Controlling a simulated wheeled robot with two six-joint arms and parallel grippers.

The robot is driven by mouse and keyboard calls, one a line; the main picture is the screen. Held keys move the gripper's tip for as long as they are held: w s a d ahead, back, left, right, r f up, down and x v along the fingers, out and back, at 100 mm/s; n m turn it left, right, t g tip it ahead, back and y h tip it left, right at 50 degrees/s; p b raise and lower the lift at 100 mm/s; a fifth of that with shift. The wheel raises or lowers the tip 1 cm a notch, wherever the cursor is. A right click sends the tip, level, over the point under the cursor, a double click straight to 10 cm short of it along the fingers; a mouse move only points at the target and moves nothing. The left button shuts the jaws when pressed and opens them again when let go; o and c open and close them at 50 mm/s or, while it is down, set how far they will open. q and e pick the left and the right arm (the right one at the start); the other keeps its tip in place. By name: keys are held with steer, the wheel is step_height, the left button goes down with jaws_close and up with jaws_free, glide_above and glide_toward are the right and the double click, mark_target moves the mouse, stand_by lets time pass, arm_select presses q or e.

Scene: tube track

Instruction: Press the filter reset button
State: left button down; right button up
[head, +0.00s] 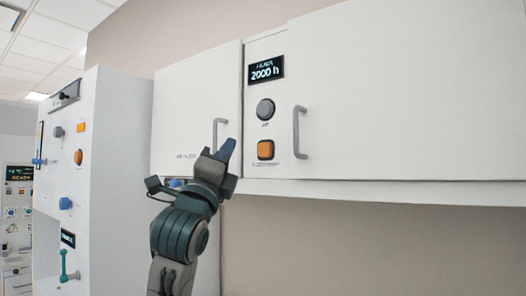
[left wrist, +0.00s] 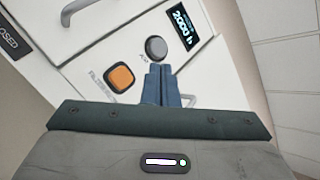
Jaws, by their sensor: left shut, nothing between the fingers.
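The control panel between two white cabinet doors carries a display (head: 265,69) reading 2000 h, a round grey button (head: 265,109) under it, and a square orange button (head: 265,150) lowest. The small labels are too blurred to read surely. In the left wrist view the display (left wrist: 181,25), grey button (left wrist: 156,47) and orange button (left wrist: 120,78) show tilted. My left gripper (head: 226,152) is shut and empty, left of the orange button in the head view. In the left wrist view its blue fingertips (left wrist: 160,69) appear just below the grey button; contact cannot be told. My right gripper is out of view.
Grey handles stand out left (head: 219,132) and right (head: 300,132) of the panel. A white cabinet (head: 115,150) with several knobs and buttons stands at the left. Bare wall (head: 380,245) lies below the wall cabinets.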

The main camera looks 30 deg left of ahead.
mark_target(264, 150)
arm_select(q)
steer(key=w, duration=0.6)
steer(key=w+p, duration=0.1)
steer(key=w, duration=0.1)
steer(key=shift+w+d, duration=0.35)
steer(key=shift+w, duration=0.05)
stand_by(0.9)
stand_by(0.8)
steer(key=shift+w+p, duration=0.4)
steer(key=shift+p, duration=0.05)
